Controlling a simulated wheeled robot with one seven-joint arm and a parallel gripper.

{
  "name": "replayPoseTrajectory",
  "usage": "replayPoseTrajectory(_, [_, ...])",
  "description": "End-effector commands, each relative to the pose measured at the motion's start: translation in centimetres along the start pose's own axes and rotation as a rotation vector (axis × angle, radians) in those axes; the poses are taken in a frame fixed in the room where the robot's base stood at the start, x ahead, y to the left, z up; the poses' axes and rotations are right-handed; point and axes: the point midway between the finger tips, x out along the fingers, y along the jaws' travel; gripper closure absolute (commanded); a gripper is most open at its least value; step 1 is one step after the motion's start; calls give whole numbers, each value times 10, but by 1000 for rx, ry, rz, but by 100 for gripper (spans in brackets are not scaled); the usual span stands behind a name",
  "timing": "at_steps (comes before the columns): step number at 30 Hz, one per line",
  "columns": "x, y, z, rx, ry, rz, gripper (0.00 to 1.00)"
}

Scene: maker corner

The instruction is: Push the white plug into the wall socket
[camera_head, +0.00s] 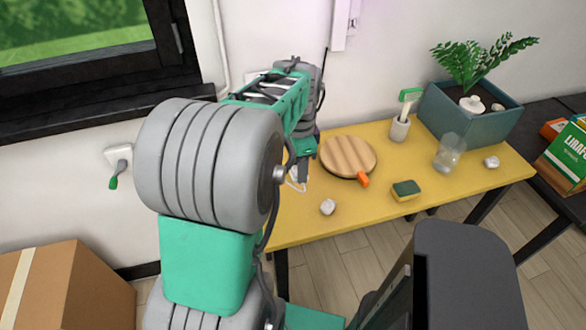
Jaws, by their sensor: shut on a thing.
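My gripper (302,174) points down over the left end of the yellow table and is shut. A thin white piece, perhaps the white plug's cord (297,184), shows at its fingertips; the plug's body and prongs cannot be made out. A white plate (256,76) on the wall, perhaps the wall socket, is mostly hidden behind my arm. My arm crosses the middle of the view and covers the table's left part.
The yellow table (460,185) holds a round wooden board (347,154), a white lump (327,207), a sponge (405,190), a brush cup (399,129), a glass (449,152) and a planter (470,115). A white wall fitting (119,155) with a green handle is left. A cardboard box (65,290) stands below.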

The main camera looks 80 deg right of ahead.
Motion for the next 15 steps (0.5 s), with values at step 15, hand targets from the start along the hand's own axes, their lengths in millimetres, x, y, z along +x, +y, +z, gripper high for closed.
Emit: replayPoseTrajectory(15, [-29, 69, 0, -1, -1, 2, 94])
